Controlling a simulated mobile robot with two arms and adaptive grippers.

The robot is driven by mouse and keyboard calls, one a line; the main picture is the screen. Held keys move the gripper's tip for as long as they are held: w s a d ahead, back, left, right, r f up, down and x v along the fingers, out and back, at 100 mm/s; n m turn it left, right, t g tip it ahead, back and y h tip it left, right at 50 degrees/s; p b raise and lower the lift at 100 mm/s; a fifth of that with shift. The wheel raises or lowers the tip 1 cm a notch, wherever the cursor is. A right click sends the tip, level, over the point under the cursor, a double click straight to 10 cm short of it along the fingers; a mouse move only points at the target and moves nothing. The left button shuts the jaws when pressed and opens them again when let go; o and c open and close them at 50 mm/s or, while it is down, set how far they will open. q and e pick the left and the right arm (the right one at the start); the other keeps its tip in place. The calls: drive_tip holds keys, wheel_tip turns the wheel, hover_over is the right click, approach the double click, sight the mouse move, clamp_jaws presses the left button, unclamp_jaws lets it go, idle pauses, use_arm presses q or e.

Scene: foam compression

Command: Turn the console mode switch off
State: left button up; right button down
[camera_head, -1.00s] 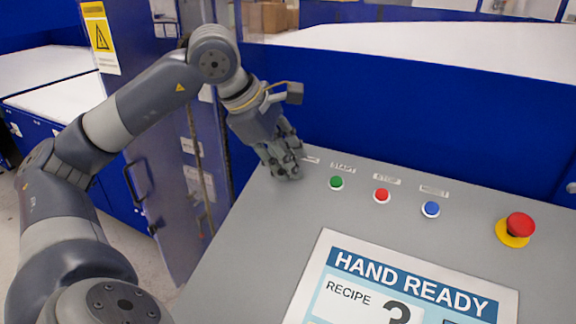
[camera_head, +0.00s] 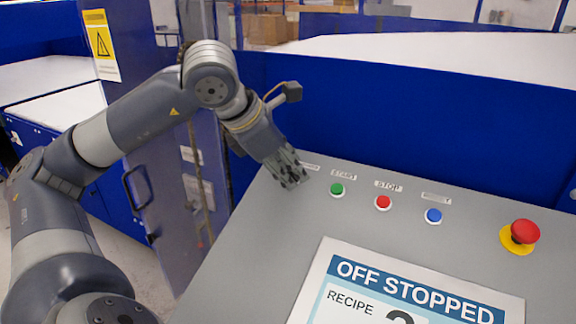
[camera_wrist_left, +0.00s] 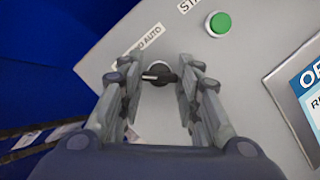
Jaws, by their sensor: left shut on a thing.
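The mode switch (camera_wrist_left: 160,72) is a black knob on a pale round base, below a label (camera_wrist_left: 139,43) ending in "AUTO" in the left wrist view. My left gripper (camera_head: 292,178) is down at the console's upper left corner and hides the switch in the head view. In the left wrist view, its fingers (camera_wrist_left: 158,78) stand on both sides of the knob and are shut on it. The console screen (camera_head: 415,285) reads "OFF STOPPED". My right gripper is not in view.
Right of the switch are a green start button (camera_head: 337,189), a red stop button (camera_head: 383,202), a blue button (camera_head: 433,215) and a red emergency knob (camera_head: 524,231) on yellow. A blue machine wall (camera_head: 420,120) rises behind the grey console (camera_head: 250,260).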

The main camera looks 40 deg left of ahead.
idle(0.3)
use_arm(q)
drive_tip(key=o, duration=1)
drive_tip(key=shift+o, duration=0.2)
drive_tip(key=v, duration=1.2)
